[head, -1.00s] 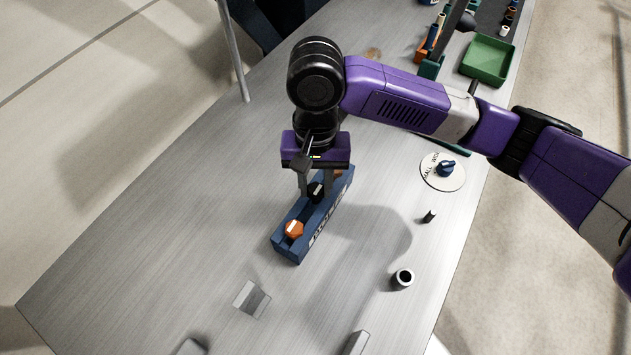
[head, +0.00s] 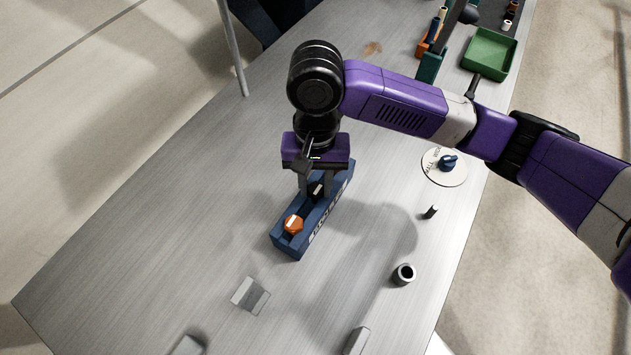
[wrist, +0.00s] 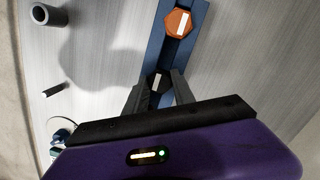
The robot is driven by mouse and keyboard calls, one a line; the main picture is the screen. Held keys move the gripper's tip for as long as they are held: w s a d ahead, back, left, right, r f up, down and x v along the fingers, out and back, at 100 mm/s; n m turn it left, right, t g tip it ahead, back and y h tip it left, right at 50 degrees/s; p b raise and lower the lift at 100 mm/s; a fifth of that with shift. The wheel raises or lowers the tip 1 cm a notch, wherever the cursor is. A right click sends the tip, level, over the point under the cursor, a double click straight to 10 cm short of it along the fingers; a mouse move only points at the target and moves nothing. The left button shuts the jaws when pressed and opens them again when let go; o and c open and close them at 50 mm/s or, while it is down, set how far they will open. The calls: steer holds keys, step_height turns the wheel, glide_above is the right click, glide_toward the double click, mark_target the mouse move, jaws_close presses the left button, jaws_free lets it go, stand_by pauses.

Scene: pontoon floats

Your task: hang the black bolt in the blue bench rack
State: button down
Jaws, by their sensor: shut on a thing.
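The blue bench rack (head: 291,245) lies on the metal bench below my gripper, running from lower left to upper right. An orange bolt (head: 293,224) with a white stripe sits at its near end; it also shows in the wrist view (wrist: 178,23). The black bolt (head: 317,191) is at the middle of the rack, between my fingers; it also shows in the wrist view (wrist: 156,80). My gripper (wrist: 158,92) is shut on the black bolt's head. The bolt's shank is hidden, so I cannot tell how deep it sits in the rack.
A round labelled disc (head: 432,173) with a blue knob stands right of the rack. A small dark peg (head: 431,211) and a grey tube (head: 404,274) stand nearer. A green tray (head: 489,54) is at the back. The left bench is clear.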

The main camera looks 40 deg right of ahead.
mark_target(316, 183)
steer(key=shift+f, duration=0.15)
steer(key=c, duration=1)
jaws_free()
steer(key=shift+o, duration=0.2)
steer(key=r, duration=0.7)
steer(key=shift+w+d+r, duration=0.3)
steer(key=shift+w+r, duration=0.1)
